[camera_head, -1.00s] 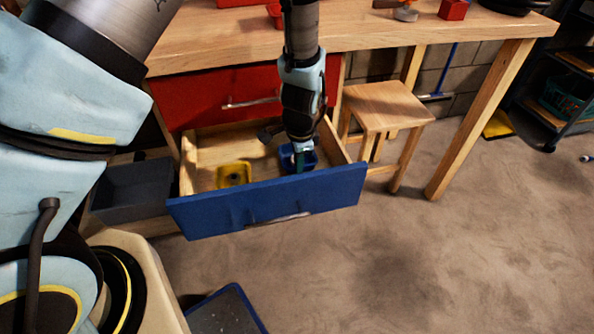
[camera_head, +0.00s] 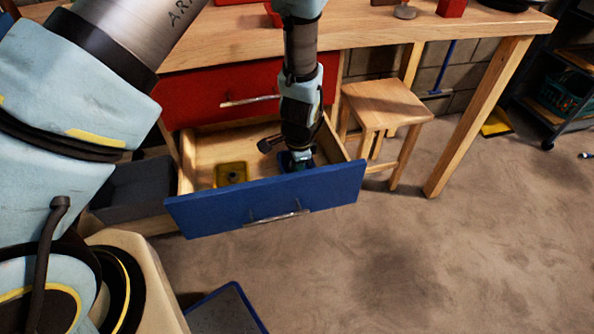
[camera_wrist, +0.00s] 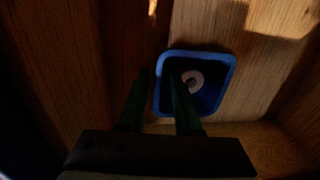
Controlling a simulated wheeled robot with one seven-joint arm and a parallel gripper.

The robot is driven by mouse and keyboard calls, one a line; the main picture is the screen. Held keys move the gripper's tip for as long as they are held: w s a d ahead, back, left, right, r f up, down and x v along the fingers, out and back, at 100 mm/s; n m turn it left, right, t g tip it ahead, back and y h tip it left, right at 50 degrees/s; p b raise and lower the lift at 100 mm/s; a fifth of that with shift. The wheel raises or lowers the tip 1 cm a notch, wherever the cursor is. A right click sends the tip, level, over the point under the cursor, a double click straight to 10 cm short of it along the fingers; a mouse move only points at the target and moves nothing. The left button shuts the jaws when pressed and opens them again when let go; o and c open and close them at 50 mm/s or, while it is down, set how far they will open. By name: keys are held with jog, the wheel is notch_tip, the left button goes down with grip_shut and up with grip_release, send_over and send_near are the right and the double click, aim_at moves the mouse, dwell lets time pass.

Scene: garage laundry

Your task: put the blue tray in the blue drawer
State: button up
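The blue tray (camera_wrist: 222,82) lies in the pulled-out blue drawer (camera_head: 262,200), with a pale ring-shaped item (camera_wrist: 192,80) inside it. In the head view the tray (camera_head: 285,163) is mostly hidden behind my gripper (camera_head: 296,165). In the wrist view the two green fingers of my gripper (camera_wrist: 158,75) are apart. One finger overlaps the tray's inside and the other is left of its rim, so the left wall shows between them with a gap. Whether the fingers touch the tray is too dark to tell.
A yellow container (camera_head: 231,174) sits in the drawer left of the tray. A shut red drawer (camera_head: 215,97) is above, under the wooden workbench (camera_head: 370,28). A wooden stool (camera_head: 388,104) stands right of the drawer. A dark grey bin (camera_head: 135,187) is at its left.

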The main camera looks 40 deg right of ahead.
jog(key=shift+r, duration=0.1)
notch_tip(320, 180, up, 12)
jog(key=s, duration=0.1)
jog(key=shift+a, duration=0.25)
jog(key=w+a+r+n, duration=0.4)
jog(key=w+a+n, duration=0.15)
jog(key=a, duration=0.25)
jog(key=w+a+r+n, duration=0.35)
jog(key=w+a, duration=0.25)
jog(key=a, duration=0.2)
jog(key=a+r+n, duration=0.3)
jog(key=a+n, duration=0.3)
jog(key=a, duration=0.5)
jog(key=a+r+n, duration=0.3)
jog(key=a+n, duration=0.3)
jog(key=a, duration=0.5)
jog(key=shift+s+a, duration=0.2)
jog(key=shift+s, duration=0.05)
